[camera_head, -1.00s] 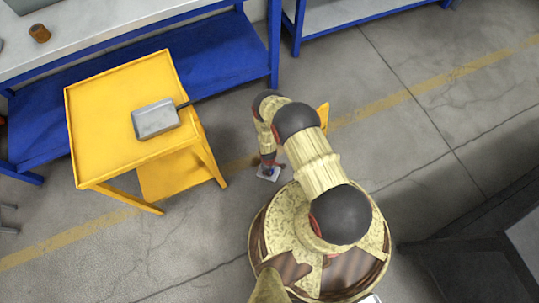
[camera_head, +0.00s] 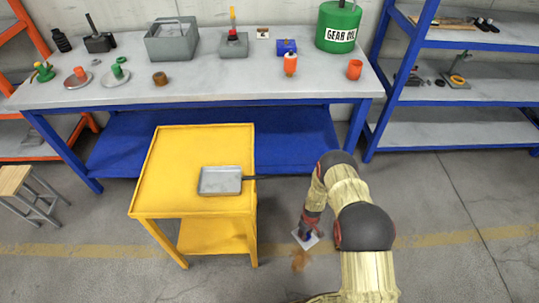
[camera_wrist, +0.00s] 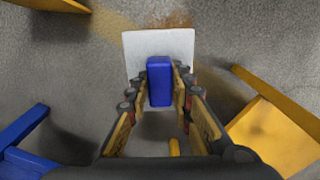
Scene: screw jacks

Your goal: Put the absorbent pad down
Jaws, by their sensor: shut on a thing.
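The absorbent pad (camera_head: 298,241) is a flat white square with a blue block-shaped handle. My gripper (camera_head: 309,228) is shut on it and points down, low by the floor right of the yellow cart. In the wrist view the fingers of my gripper (camera_wrist: 160,78) close on both sides of the blue handle. The white pad (camera_wrist: 160,44) spreads out beyond the fingertips. Whether the pad touches the floor I cannot tell. A brown stain (camera_head: 300,261) lies on the floor just by the pad.
The yellow cart (camera_head: 152,196) carries a grey metal tray (camera_head: 221,181) with a dark handle. Behind it is a long blue workbench (camera_head: 220,88) with several items. A blue shelf unit (camera_head: 440,135) stands at right, a stool (camera_head: 15,180) at left. Open floor lies at the front right.

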